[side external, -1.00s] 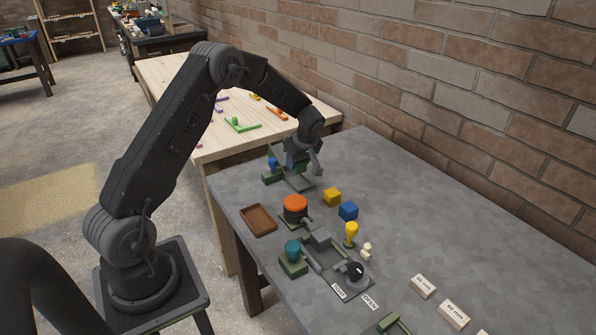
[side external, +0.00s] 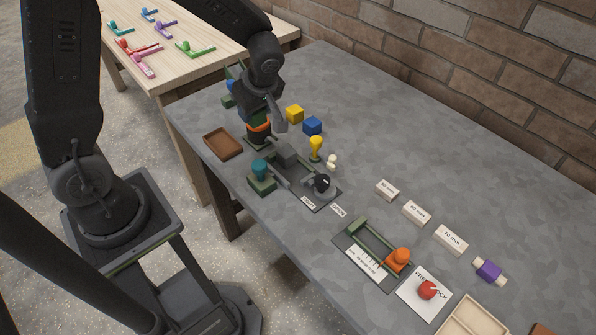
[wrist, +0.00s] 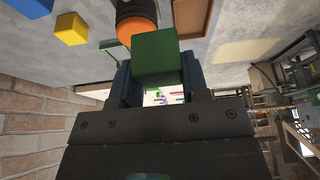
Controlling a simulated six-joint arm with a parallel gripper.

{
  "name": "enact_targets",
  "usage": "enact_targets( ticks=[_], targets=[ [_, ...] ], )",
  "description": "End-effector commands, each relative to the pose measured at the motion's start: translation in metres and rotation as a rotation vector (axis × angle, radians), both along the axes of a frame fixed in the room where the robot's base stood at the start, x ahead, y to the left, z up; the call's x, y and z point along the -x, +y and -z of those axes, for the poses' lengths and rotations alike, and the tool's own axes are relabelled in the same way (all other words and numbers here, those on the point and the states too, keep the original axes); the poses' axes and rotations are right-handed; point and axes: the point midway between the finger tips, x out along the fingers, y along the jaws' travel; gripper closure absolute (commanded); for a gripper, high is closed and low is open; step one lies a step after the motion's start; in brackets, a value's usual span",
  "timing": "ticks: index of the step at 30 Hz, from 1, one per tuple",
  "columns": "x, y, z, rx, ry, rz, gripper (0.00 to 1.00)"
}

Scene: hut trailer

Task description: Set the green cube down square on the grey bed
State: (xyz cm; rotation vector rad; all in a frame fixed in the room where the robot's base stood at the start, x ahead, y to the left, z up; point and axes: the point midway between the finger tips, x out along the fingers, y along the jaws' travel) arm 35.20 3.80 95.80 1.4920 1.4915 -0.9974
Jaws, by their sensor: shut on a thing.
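My gripper (side external: 264,108) hangs over the left part of the grey table and is shut on the green cube. In the wrist view the green cube (wrist: 156,58) sits between the two fingers, its face fairly level with the picture. The orange round top (side external: 257,127) is just below or beyond it and also shows in the wrist view (wrist: 136,20); I cannot tell whether they touch. A fixture with a grey block (side external: 287,153) and a dark plate stands nearby; I cannot tell for sure which surface is the grey bed. The far green fixture is mostly hidden behind my gripper.
A yellow cube (side external: 294,114) and a blue cube (side external: 312,126) lie right of my gripper. A brown tray (side external: 223,143) is to its left. A teal knob (side external: 260,168), a yellow peg (side external: 316,146) and a black knob (side external: 322,184) stand nearby. The table's back right is clear.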

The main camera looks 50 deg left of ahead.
Motion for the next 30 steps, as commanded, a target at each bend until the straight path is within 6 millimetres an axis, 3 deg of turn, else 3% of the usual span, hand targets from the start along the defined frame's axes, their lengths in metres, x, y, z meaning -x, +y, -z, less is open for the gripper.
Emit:
enact_targets(
  ticks=[5, 18, 24, 30],
  targets=[
    [0.001, -0.022, 0.011, -0.001, 0.003, 0.006, 0.81],
    [-0.03, -0.104, 0.064, -0.001, 0.001, 0.003, 0.81],
    [-0.034, -0.114, 0.073, -0.001, 0.0, 0.0, 0.81],
    [-0.033, -0.114, 0.102, -0.001, 0.004, 0.001, 0.81]
  ],
)
